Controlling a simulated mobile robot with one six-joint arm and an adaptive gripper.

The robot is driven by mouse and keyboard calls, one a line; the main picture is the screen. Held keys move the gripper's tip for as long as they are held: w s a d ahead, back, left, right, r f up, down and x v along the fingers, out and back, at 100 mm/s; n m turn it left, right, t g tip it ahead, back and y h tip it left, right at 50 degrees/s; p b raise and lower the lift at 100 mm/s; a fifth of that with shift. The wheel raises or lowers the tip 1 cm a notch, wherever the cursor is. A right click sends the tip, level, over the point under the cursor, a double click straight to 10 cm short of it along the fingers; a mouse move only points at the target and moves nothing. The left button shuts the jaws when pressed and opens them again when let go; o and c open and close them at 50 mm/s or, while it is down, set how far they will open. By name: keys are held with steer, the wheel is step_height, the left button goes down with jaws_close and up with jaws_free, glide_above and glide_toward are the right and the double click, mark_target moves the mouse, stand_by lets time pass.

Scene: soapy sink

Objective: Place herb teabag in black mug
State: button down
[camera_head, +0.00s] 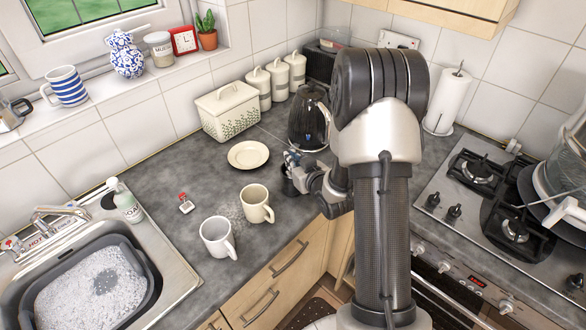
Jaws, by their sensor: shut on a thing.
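My gripper (291,164) is at the right part of the counter, in front of the black kettle. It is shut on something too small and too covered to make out. A dark rounded shape (288,187), which looks like the black mug, shows just under the gripper, mostly hidden by it. I cannot tell whether they touch. A teabag with a red tag (186,204) lies on the counter to the left, apart from the gripper. I cannot read which kind it is.
A cream mug (256,204), a white mug (217,238) and a cream plate (248,155) stand left of my gripper. The kettle (308,120) is close behind it. The soapy sink (167,256) is at left, the gas hob (462,212) at right. Counter around the teabag is clear.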

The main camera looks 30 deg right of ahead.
step_height(320, 180, down, 3)
steer(key=shift+r, duration=0.1)
steer(key=shift+s, duration=0.1)
